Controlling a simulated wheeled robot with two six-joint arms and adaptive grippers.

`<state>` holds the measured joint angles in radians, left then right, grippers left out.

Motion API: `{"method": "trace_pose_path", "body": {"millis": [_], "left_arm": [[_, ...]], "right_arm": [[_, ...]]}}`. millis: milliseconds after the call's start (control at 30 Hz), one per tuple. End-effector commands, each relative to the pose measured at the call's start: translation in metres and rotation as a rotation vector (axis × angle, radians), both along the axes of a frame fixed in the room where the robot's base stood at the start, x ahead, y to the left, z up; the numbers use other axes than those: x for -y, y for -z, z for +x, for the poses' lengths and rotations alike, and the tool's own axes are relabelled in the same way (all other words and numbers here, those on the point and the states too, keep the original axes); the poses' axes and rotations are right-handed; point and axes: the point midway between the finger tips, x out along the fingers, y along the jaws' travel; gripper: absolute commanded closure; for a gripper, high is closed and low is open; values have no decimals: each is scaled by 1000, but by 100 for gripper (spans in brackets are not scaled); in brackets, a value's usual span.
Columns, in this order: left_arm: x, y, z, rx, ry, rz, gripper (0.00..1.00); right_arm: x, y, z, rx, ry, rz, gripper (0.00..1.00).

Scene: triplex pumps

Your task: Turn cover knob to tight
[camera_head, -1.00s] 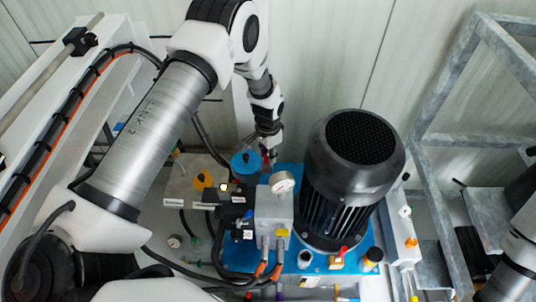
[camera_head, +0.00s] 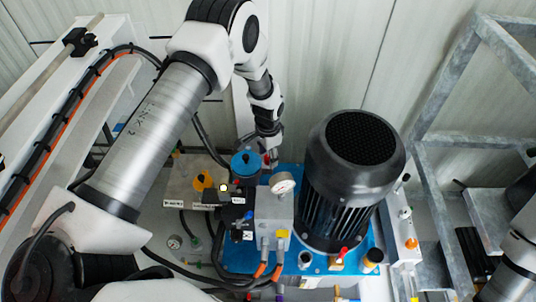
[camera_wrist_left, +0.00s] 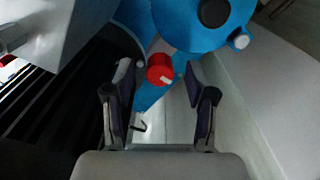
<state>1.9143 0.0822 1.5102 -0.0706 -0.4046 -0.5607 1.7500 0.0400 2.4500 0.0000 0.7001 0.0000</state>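A round red knob (camera_wrist_left: 160,69) with a small white mark sits on blue parts in the left wrist view; I take it to be the cover knob. A small bit of red (camera_head: 266,158) shows below the gripper in the head view. My left gripper (camera_wrist_left: 158,70) is open, one finger on each side of the red knob, with gaps between; contact does not show. In the head view my left gripper (camera_head: 267,146) points down behind the pump block, its fingers mostly hidden. A blue round part with a black cap (camera_head: 245,162) stands beside it. My right gripper is out of view.
A large black motor (camera_head: 352,165) stands right of my left gripper, on a blue base (camera_head: 325,262). A pressure gauge (camera_head: 282,183) and grey block (camera_head: 273,215) are in front. A metal frame (camera_head: 440,140) stands at the right.

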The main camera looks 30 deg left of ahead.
Motion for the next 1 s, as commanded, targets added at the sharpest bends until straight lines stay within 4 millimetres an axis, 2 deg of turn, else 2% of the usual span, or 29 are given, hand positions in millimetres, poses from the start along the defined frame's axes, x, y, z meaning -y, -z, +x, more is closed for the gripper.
{"method": "trace_pose_path", "body": {"millis": [167, 267, 367, 600, 700, 800, 1000], "left_arm": [[0, -1, 0, 1, 0, -1, 44], [0, -10, 1, 2, -1, 0, 44], [0, -28, 1, 4, -1, 0, 44], [0, -90, 1, 4, 0, 0, 44], [0, -108, 1, 2, 0, 0, 44], [0, -118, 1, 1, 0, -1, 44], [0, -120, 0, -1, 0, 0, 44]], "right_arm": [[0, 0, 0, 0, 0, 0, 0], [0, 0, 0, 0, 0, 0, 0], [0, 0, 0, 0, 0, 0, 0], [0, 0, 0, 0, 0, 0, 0], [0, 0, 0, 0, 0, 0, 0], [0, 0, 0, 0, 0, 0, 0], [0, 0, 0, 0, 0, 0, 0]]}}
